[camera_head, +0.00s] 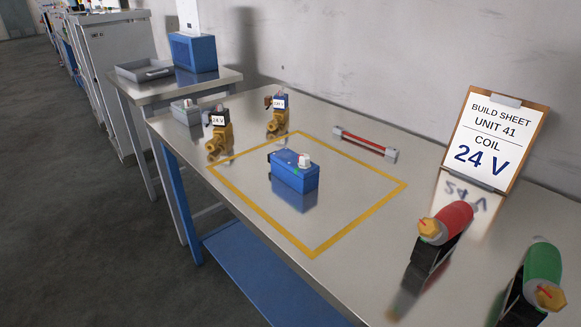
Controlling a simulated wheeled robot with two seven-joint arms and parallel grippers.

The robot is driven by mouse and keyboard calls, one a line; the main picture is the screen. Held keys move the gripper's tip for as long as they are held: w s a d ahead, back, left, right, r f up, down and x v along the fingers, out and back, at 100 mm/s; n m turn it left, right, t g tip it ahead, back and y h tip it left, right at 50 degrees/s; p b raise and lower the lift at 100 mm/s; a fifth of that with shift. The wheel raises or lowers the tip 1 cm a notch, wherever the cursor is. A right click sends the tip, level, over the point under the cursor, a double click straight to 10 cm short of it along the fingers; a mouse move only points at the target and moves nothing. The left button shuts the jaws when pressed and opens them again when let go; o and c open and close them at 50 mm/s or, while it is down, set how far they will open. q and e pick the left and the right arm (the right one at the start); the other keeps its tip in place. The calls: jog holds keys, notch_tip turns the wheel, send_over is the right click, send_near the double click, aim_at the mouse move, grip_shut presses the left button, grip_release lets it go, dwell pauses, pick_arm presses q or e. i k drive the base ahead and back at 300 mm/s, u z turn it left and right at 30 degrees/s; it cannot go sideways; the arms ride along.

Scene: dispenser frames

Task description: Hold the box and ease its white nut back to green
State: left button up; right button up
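The blue box (293,171) sits upright on the steel table, inside a yellow outlined square. Its white nut (304,160) stands on top near the right end. A small green mark (296,168) shows beside the nut, and a red spot shows by the nut's top; the nut's exact setting is too small to tell. Neither of my grippers is in view, and nothing touches the box.
Two brass valves with labelled coils (218,135) (279,114) stand behind the square. A red bar with grey ends (364,144) lies at the back. A clipboard reading 24 V (495,140), a red cylinder (452,218) and a green cylinder (541,275) stand right. The square is otherwise clear.

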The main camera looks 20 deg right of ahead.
aim_at(303, 159)
jog(key=k, duration=0.5)
jog(key=u, duration=1.45)
jog(key=i, duration=1.7)
jog(key=z, duration=3.3)
